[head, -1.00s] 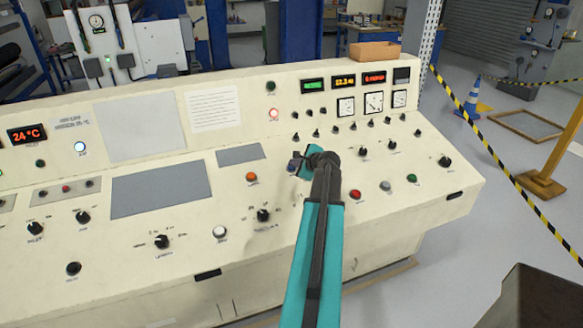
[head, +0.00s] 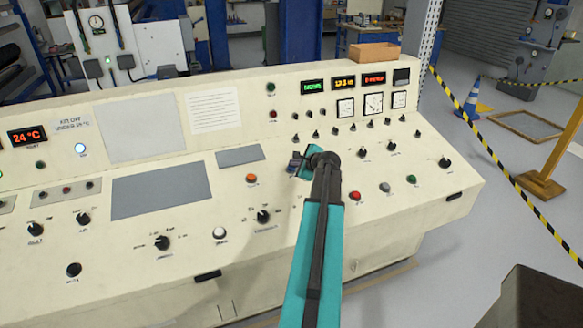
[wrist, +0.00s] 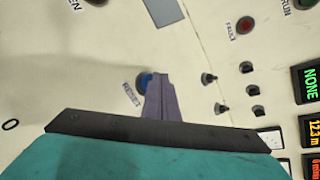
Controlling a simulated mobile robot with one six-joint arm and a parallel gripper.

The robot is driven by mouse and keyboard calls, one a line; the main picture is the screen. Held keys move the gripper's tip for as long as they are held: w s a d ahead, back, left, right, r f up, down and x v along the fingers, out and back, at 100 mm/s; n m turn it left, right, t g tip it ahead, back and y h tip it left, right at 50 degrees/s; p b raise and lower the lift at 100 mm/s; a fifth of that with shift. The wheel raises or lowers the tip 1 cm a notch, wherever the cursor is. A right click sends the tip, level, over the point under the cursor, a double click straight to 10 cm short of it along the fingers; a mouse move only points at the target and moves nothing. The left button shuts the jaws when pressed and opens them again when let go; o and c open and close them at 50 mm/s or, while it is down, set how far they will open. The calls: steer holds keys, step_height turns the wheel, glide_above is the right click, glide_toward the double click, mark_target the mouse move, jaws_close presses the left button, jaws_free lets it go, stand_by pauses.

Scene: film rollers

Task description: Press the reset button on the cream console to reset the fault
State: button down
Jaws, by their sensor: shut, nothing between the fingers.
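The cream console (head: 130,240) spans the head view. My gripper (head: 294,164) is shut and empty, low over the middle of its sloped panel. In the wrist view the closed purple-grey fingers (wrist: 161,82) overlap the right side of a blue button (wrist: 145,80) labelled RESET. I cannot tell whether they touch or press it. In the head view my gripper hides the button. The lamp labelled FAULT (wrist: 246,25) is dark red and unlit; it also shows in the head view (head: 273,114). The small green-lettered display (wrist: 310,83) reads NONE.
An orange button (head: 251,178) lies left of my gripper, and a red button (head: 355,196) lies to its right. Several black knobs and toggles surround it. A brown box (head: 374,51) sits on the console top. Yellow-black tape (head: 490,150) crosses the right side.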

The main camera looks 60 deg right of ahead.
steer(key=shift+s+r, duration=0.1)
steer(key=shift+r, duration=0.35)
steer(key=shift+r+p, duration=0.1)
steer(key=shift+p, duration=0.2)
steer(key=r+p, duration=0.2)
steer(key=r, duration=0.1)
steer(key=s+r+p, duration=0.1)
steer(key=shift+a+r, duration=0.35)
steer(key=shift+a, duration=0.05)
stand_by(0.9)
